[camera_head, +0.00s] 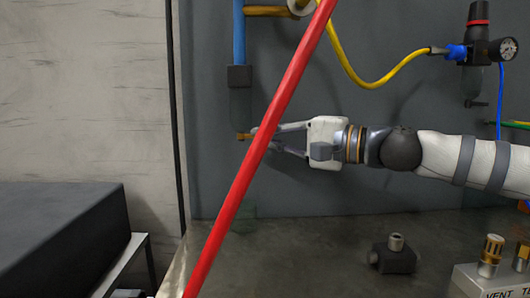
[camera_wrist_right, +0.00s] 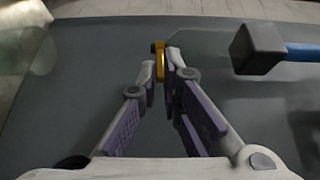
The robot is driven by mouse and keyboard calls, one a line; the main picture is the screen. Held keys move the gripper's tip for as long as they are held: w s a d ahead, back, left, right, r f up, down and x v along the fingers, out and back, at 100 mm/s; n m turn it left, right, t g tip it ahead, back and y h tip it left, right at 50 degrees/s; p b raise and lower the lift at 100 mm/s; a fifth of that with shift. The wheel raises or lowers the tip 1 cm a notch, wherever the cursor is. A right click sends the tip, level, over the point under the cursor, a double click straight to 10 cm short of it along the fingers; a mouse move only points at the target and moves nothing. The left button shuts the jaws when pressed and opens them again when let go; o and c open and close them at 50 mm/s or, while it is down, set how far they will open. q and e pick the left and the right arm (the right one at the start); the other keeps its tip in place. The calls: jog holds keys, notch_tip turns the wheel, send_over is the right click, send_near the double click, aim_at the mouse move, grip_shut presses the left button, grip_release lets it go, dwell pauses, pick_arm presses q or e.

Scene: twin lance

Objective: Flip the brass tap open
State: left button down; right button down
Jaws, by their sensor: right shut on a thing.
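The brass tap (camera_head: 243,136) is a small golden piece below a dark block and a see-through bowl on the grey back panel. My right gripper (camera_head: 255,136) reaches it from the right, its fingers partly hidden behind a red bar. In the right wrist view the brass tap (camera_wrist_right: 160,62) shows as a golden upright piece between the fingertips (camera_wrist_right: 162,70), which are shut on it. I cannot tell from its outline how far the tap is turned. My left gripper is not in view.
A long red bar (camera_head: 268,130) crosses the head view diagonally in front of my right fingers. A dark block (camera_head: 239,76) hangs under a blue pipe (camera_head: 239,30). A yellow hose (camera_head: 370,84), a gauge (camera_head: 504,48) and a dark fitting (camera_head: 393,259) are at the right.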

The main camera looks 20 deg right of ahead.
jog(key=shift+w+d+n+g+y+b, duration=0.2)
jog(key=shift+w+n+g+y+b, duration=0.15)
jog(key=shift+n+g+y+b, duration=0.55)
jog(key=c, duration=1.8)
grip_release()
jog(key=shift+o, duration=0.2)
jog(key=v, duration=1.2)
jog(key=shift+r, duration=0.15)
